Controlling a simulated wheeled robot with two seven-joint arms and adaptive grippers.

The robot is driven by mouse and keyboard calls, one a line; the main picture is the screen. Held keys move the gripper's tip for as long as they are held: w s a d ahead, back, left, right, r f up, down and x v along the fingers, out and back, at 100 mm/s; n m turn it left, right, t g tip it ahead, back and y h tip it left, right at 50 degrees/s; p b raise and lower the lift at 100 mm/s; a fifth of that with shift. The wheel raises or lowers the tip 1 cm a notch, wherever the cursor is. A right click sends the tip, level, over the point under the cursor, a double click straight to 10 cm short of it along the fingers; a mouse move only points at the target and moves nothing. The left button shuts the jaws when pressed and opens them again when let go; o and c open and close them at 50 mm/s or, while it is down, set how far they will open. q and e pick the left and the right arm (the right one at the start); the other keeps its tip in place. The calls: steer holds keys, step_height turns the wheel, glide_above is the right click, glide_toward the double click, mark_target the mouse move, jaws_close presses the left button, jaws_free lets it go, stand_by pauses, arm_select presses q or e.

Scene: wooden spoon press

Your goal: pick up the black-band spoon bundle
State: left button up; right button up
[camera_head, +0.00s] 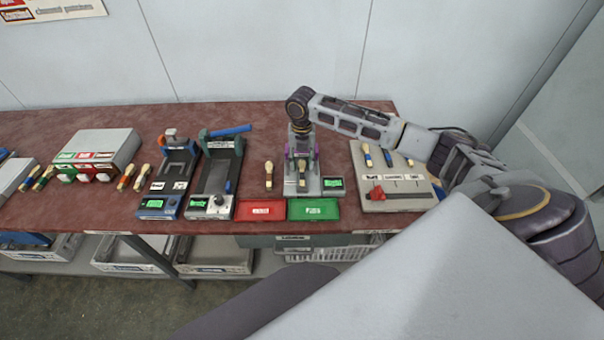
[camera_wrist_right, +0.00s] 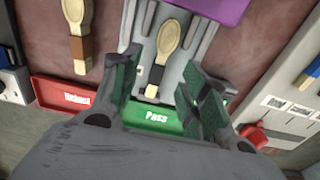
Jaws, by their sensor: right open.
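A wooden spoon bundle (camera_head: 302,173) lies in the grey test fixture (camera_head: 291,187) in the middle of the bench. A brown-band bundle (camera_head: 268,176) lies on the bench left of the fixture, also in the wrist view (camera_wrist_right: 79,47). My left gripper is not in view.
A red tray (camera_head: 260,210) and a green Pass tray (camera_head: 313,208) sit at the front edge. A board with blue-band bundles (camera_head: 388,158) and a red handle (camera_head: 377,193) lies right. Two presses (camera_head: 219,177) stand left. Further left are several coloured bundles (camera_head: 140,177).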

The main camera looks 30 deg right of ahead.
mark_target(302, 172)
steer(key=shift+s+a+f, duration=0.1)
steer(key=shift+s+f, duration=0.05)
steer(key=shift+f, duration=0.85)
steer(key=shift+s+f, duration=0.15)
steer(key=shift+f, duration=1.4)
steer(key=c, duration=1)
steer(key=shift+o, duration=0.2)
steer(key=shift+r, duration=0.1)
step_height(302, 172, up, 10)
